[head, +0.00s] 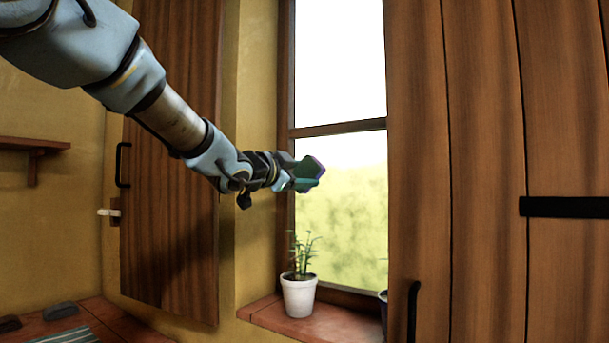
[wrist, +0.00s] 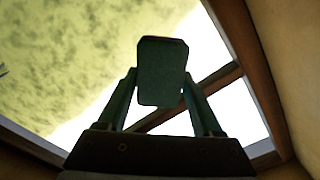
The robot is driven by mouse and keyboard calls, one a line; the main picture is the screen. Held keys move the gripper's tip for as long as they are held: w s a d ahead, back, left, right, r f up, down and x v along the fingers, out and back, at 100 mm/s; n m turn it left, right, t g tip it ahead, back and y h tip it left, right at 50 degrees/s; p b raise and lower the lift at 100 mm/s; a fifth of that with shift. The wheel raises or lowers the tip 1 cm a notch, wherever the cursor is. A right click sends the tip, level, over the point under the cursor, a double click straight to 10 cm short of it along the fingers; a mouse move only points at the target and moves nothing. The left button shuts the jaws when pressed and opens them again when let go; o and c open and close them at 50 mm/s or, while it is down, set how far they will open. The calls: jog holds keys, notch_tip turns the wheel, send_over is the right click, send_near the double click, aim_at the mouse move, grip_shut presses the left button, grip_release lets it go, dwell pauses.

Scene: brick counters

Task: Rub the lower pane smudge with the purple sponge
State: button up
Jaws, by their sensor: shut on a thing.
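My gripper (head: 297,175) is shut on the purple sponge (head: 316,165), which looks dark with a purple edge. The sponge is in front of the window, just below the crossbar. In the wrist view, the sponge (wrist: 162,70) stands between the two fingers of my gripper (wrist: 160,90) and looks dark green in shadow. The lower pane (head: 365,165) is pale at the top and yellow-green below. Darker mottled patches (head: 340,225) show in its lower half; I cannot tell smudge from background. I cannot tell whether the sponge touches the glass.
A white pot with a plant (head: 299,296) stands on the reddish sill (head: 330,328) below my gripper. Part of a dark pot (head: 383,308) shows at the right. Open wooden shutters stand left (head: 168,190) and right (head: 480,130) of the window.

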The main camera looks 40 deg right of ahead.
jog(key=shift+v, duration=1.5)
jog(key=shift+w+f, duration=0.1)
